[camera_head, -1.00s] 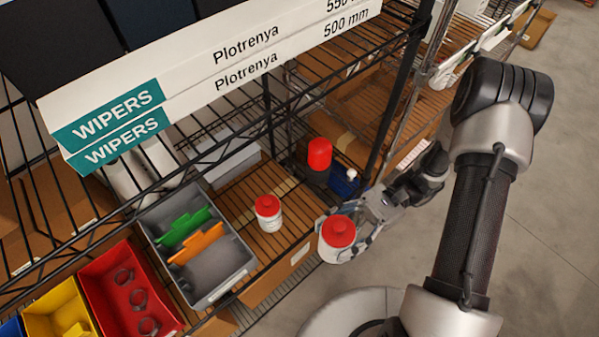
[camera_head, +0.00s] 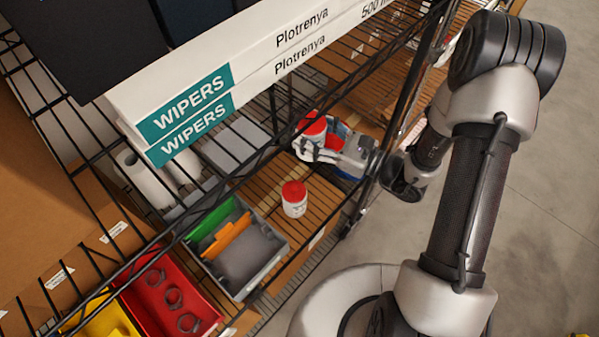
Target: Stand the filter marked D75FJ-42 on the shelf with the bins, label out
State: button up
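A white filter with a red top (camera_head: 312,132) is between the fingers of my gripper (camera_head: 318,152), which are closed around its body. The gripper reaches in over the slatted shelf (camera_head: 262,192), deep toward the back, partly behind a shelf edge. A second white filter with a red top (camera_head: 294,199) stands upright on the shelf, nearer the front and apart from the gripper. Print shows on both, but I cannot read the marking D75FJ-42 on either. I cannot tell whether the held filter touches the shelf.
A grey bin (camera_head: 246,258) with green and orange dividers, a red bin (camera_head: 168,295) with rings and a yellow bin (camera_head: 108,322) stand left. WIPERS boxes (camera_head: 185,105) lie above. A black post (camera_head: 400,100) stands right.

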jog(key=shift+w+a+f+b, duration=0.1)
jog(key=shift+w+f+b, duration=0.55)
jog(key=shift+f, duration=2.8)
jog(key=shift+w+a+f+b, duration=0.15)
jog(key=shift+f+b, duration=1)
jog(key=shift+f, duration=2.25)
jog(key=shift+w+a+f+b, duration=0.2)
jog(key=shift+f+b, duration=0.7)
jog(key=shift+f, duration=2.55)
jog(key=shift+w+d, duration=0.1)
jog(key=shift+f, duration=0.15)
jog(key=o, duration=1.1)
jog(key=shift+f, duration=0.15)
jog(key=shift+o, duration=0.7)
